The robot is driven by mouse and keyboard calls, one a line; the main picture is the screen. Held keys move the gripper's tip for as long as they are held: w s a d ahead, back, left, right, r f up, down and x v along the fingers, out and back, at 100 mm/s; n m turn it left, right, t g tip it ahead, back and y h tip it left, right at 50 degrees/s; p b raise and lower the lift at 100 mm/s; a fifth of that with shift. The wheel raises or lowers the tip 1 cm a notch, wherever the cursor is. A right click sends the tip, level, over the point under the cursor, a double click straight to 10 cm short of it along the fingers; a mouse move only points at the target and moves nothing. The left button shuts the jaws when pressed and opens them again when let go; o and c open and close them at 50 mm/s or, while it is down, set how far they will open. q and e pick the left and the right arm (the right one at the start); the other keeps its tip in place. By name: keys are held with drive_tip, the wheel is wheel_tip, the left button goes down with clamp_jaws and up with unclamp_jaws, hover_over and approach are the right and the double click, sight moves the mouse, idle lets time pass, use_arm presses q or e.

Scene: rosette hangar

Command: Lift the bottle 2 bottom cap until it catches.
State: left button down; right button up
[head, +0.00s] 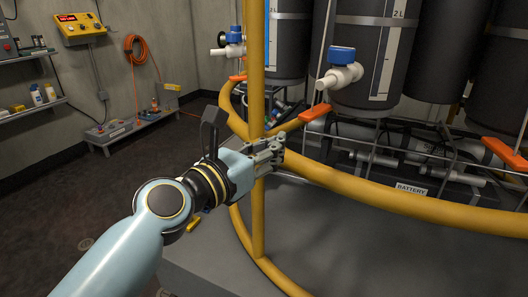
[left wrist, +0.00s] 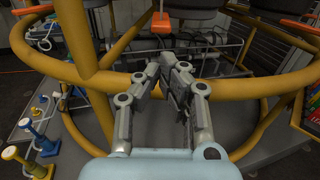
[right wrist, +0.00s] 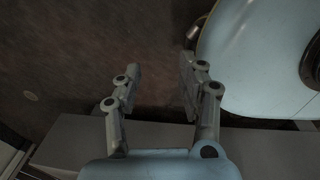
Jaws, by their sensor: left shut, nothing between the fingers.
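Grey bottles hang inside the yellow frame; the nearest (head: 358,85) has a white valve with a blue knob (head: 341,55). An orange lever-like piece (head: 314,112) is below it and also shows in the left wrist view (left wrist: 161,22). I cannot tell which bottle is number 2 or make out its bottom cap. My left gripper (head: 277,150) is shut and empty at the yellow rail, below and left of that orange piece and apart from it. Its fingertips also show in the left wrist view (left wrist: 165,68). My right gripper (right wrist: 160,75) is open and empty above the floor.
The yellow post (head: 257,215) and curved rail (head: 400,190) stand close to my left gripper. A yellow wall box (head: 80,28) and orange hose (head: 136,55) are at the back left. The left floor is open.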

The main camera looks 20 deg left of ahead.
use_arm(q)
drive_tip(key=shift+x, duration=3.7)
drive_tip(key=shift+w+d+r, duration=0.15)
drive_tip(key=shift+w+d, duration=0.1)
drive_tip(key=shift+w, duration=0.6)
use_arm(e)
drive_tip(key=shift+s+a+f, duration=0.2)
drive_tip(key=shift+s+a, duration=0.05)
drive_tip(key=shift+s, duration=0.15)
